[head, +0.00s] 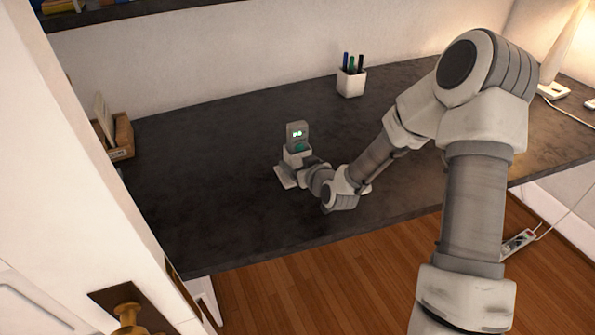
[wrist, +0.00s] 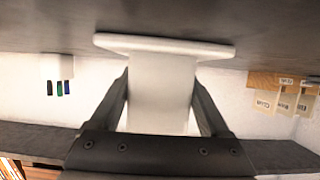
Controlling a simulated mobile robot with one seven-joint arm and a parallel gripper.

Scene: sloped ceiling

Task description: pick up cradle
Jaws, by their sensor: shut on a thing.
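The cradle (wrist: 163,95) is a pale white piece with an upright post and a wide flat plate at one end. In the wrist view, the post is between the two dark fingers of my gripper (wrist: 160,88), which is shut on it. In the head view, the cradle's white base (head: 286,177) shows at the end of my arm, over the middle of the dark desk. A small grey block with a lit display and a teal spot (head: 297,134) shows just above it. I cannot tell whether the plate touches the desk. My fingers are hidden in the head view.
On the dark desk (head: 210,150), a white pen cup (head: 351,82) stands at the back and a wooden holder with cards (head: 118,137) at the left. A lit lamp (head: 562,50) is at the far right. The desk around the cradle is clear.

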